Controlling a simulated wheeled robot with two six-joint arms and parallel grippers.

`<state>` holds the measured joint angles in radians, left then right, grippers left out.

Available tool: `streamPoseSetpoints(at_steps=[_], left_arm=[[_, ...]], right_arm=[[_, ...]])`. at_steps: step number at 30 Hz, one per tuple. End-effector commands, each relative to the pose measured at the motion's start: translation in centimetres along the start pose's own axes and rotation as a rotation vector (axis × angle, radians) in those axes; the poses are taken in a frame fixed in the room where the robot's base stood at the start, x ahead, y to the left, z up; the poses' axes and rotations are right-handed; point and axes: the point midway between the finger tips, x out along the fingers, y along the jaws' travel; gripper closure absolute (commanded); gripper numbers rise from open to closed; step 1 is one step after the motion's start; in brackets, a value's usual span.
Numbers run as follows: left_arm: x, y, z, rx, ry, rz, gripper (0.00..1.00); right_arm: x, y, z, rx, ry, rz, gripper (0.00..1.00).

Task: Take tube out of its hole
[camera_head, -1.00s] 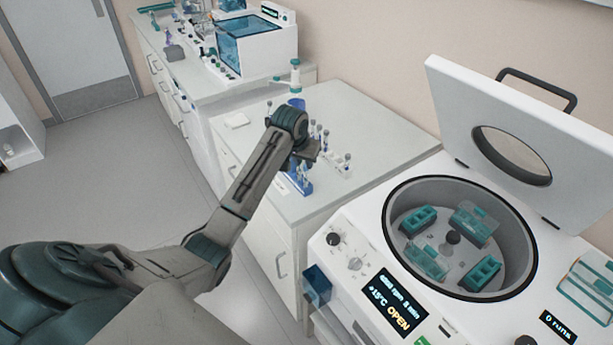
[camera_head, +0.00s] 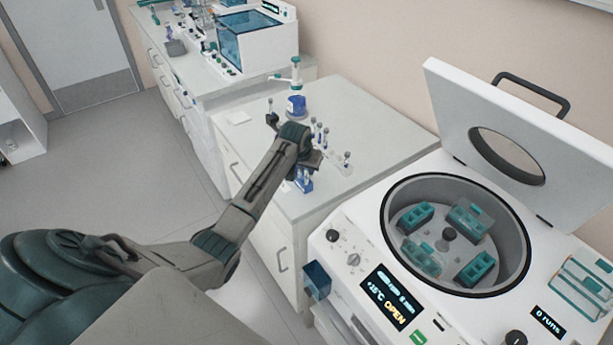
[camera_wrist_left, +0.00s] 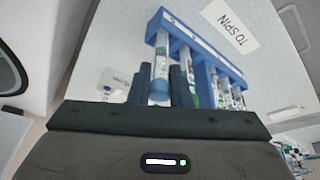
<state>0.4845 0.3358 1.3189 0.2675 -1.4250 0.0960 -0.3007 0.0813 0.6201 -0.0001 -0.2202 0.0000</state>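A blue rack (camera_wrist_left: 205,62) with several tubes stands beside a card reading "TO SPIN" (camera_wrist_left: 230,27) in the left wrist view. A capped clear tube (camera_wrist_left: 160,72) stands at the rack's near end, its cap toward my wrist. My left gripper (camera_wrist_left: 162,82) has its dark fingers on either side of this tube; whether they press on it cannot be told. In the head view my left gripper (camera_head: 305,162) is over the blue rack (camera_head: 304,182) and partly hides it. My right gripper is not in view.
An open centrifuge (camera_head: 455,235) with teal buckets and a raised lid (camera_head: 510,140) stands at the right. Much of the counter is bare.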

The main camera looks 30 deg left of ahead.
Motion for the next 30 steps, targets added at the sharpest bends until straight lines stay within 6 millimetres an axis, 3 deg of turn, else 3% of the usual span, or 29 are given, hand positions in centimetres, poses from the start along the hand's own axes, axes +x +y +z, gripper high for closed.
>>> streamPoseSetpoints(at_steps=[11,22,30], left_arm=[[-0.7,-0.1,-0.4,0.0,0.003,-0.001,0.95],[-7.1,-0.1,-3.0,0.0,0.005,-0.001,0.95],[-9.2,0.0,-3.8,-0.001,0.0,0.0,0.95]], right_arm=[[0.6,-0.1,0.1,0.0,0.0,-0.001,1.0],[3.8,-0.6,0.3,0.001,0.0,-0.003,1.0],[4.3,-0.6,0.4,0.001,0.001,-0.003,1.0]])
